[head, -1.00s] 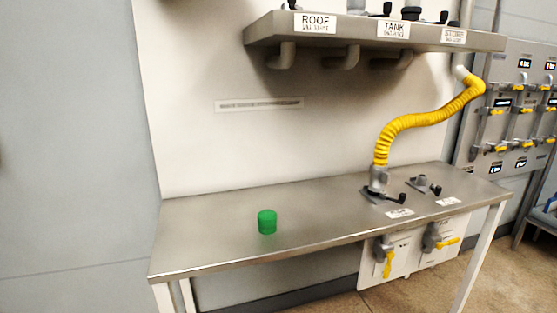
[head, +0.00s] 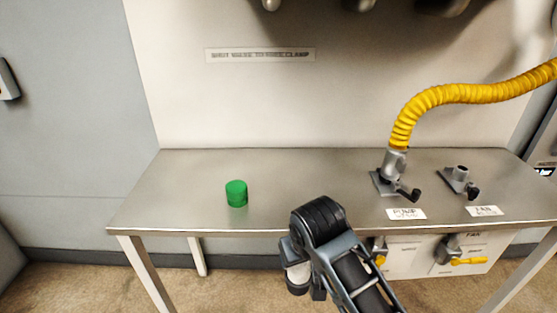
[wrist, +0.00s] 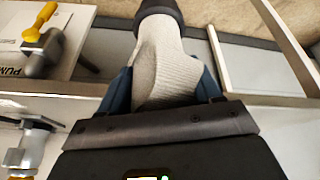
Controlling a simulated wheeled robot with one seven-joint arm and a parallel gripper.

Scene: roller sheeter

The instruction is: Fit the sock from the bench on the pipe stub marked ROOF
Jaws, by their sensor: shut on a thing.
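A pale grey knitted sock (wrist: 165,62) with a dark band at its far end is held between the blue fingers of my gripper (wrist: 163,85) in the wrist view. In the head view my gripper (head: 298,265) hangs in front of the bench's front edge, with a small pale part of what looks like the sock (head: 299,275) showing below it. My arm hides most of it. The pipe stub marked ROOF is out of view now; only the undersides of grey pipe bends (head: 270,4) show at the top edge.
The steel bench (head: 180,215) carries a green cylinder (head: 236,193) at left. At right stand a pump fitting (head: 395,165) with a yellow hose (head: 450,95) and a fan fitting (head: 461,178). Yellow-handled valves (head: 466,261) sit below. The bench middle is clear.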

